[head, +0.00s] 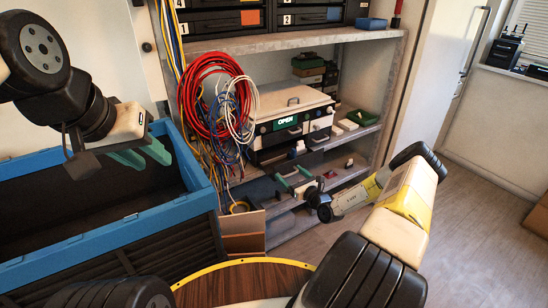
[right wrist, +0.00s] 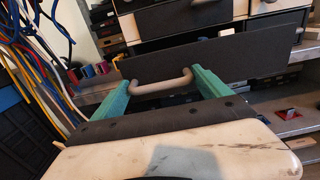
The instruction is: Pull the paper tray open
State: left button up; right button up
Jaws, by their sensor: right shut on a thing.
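A white and dark machine (head: 290,116) with a lit OPEN sign stands on the shelf in the head view. Its paper tray shows in the right wrist view as a dark front panel (right wrist: 225,62) with a pale bar handle (right wrist: 160,86). The panel stands out in front of the machine's body. My right gripper (head: 294,178) is at the panel, its green fingers at the two ends of the handle, shut on it. My left gripper (head: 142,156) is open and empty above the blue-rimmed crate, away from the machine. How far the tray is out is hard to tell.
The blue-rimmed crate (head: 120,231) fills the left. Red, white and blue cable coils (head: 212,92) hang just left of the machine. The grey shelf (head: 352,134) holds a green bin (head: 362,117) and small parts.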

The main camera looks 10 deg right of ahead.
jog(key=shift+v, duration=2.75)
jog(key=o, duration=1.9)
jog(key=v, duration=0.7)
jog(key=shift+s, duration=0.35)
jog(key=shift+d, duration=0.15)
